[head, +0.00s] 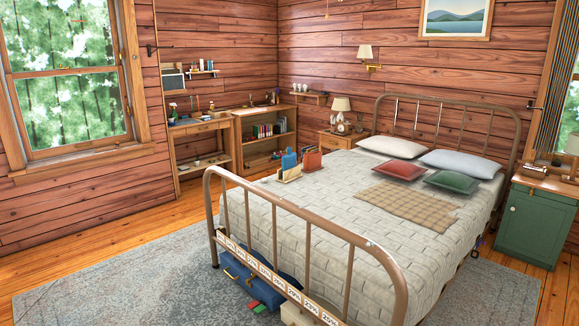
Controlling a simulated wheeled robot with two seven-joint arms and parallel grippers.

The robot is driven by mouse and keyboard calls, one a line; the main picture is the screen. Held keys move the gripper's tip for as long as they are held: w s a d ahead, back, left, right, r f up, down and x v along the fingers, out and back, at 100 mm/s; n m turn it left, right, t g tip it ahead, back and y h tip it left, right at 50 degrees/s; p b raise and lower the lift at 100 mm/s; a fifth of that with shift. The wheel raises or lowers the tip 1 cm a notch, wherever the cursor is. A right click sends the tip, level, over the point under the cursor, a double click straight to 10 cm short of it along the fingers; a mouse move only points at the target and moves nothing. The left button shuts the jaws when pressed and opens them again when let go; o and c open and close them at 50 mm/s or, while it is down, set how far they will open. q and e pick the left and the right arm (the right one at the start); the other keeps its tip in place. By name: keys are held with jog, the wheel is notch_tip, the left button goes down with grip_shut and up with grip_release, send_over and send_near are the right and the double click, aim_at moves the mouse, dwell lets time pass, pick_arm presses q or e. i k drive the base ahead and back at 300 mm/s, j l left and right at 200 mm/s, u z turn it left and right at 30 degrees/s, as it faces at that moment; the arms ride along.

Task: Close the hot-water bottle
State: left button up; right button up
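On the bed (335,235), near its left side, a blue upright thing (289,161) shaped like a hot-water bottle stands in or behind a small pale wooden holder (289,176). To its right stands a similar red-orange thing (312,159). Both are small and far off, so I cannot tell which is the hot-water bottle, or whether a neck is open or a stopper is in. Neither of my grippers shows in the head view.
A metal bed frame (300,212) with a labelled strip (277,279) stands between me and the mattress. A blue case (250,275) lies under the foot end. A green cabinet (535,222) is at the right. The rug (130,285) at the left is clear.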

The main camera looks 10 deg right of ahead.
aim_at(288, 160)
jog(key=i+j, duration=0.1)
jog(key=i, duration=0.45)
jog(key=i+j+z, duration=0.15)
jog(key=i, duration=0.4)
jog(key=i+j, duration=0.15)
jog(key=i, duration=0.4)
jog(key=i+j+z, duration=0.15)
jog(key=i, duration=0.35)
jog(key=i+j, duration=0.25)
jog(key=i, duration=0.3)
jog(key=l+z, duration=0.05)
